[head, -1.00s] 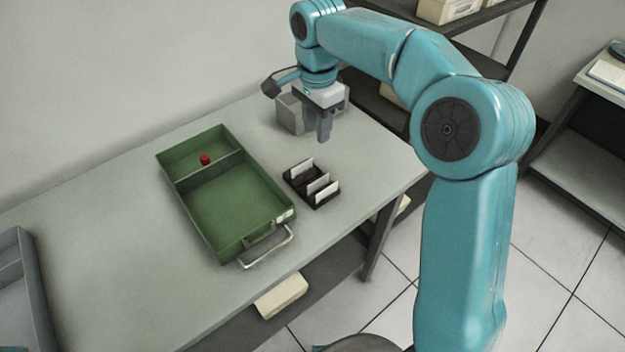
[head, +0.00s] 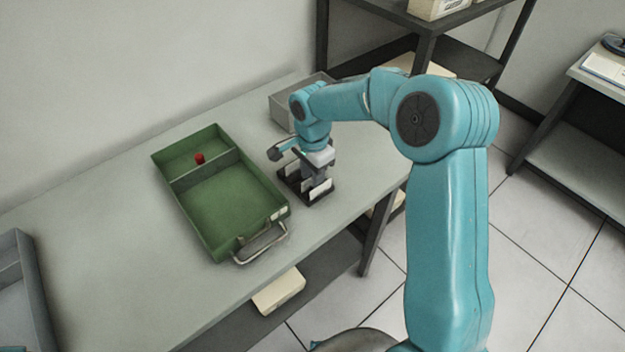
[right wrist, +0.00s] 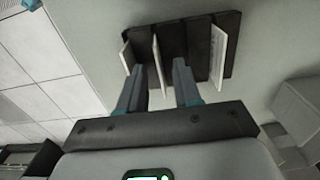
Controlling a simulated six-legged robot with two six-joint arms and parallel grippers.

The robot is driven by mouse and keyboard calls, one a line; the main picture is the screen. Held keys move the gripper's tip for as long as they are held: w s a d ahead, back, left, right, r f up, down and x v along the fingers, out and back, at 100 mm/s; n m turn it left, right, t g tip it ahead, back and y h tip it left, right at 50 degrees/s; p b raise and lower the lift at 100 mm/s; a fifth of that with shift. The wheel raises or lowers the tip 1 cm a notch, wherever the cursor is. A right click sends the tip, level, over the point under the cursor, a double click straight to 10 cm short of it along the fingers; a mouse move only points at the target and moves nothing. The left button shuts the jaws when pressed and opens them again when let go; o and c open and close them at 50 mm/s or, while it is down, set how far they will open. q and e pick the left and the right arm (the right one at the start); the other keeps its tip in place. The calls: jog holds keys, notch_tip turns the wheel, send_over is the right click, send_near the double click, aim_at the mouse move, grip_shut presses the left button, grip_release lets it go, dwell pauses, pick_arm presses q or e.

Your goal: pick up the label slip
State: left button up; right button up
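A dark slotted rack (head: 314,201) stands on the table, with several pale upright slips in it. In the right wrist view the rack (right wrist: 196,45) shows one slip (right wrist: 127,56) at left, one slip (right wrist: 158,64) near the middle and one slip (right wrist: 218,52) at right. I cannot tell which is the label slip. My right gripper (head: 318,184) is low over the rack and partly hides it. In the right wrist view its fingers (right wrist: 161,68) are apart, with the middle slip showing between their tips, and no contact is visible. My left gripper is not in view.
A green two-part tray (head: 233,245) with a wire handle stands left of the rack, a red piece (head: 200,158) in its smaller part. A grey box (head: 284,112) stands behind my right arm. A grey tray (head: 38,290) is at far left. The table between the trays is clear.

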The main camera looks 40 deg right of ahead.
jog(key=shift+s, duration=0.1)
jog(key=shift+w+a+f, duration=0.1)
jog(key=shift+w, duration=0.1)
grip_shut()
jog(key=shift+s, duration=0.1)
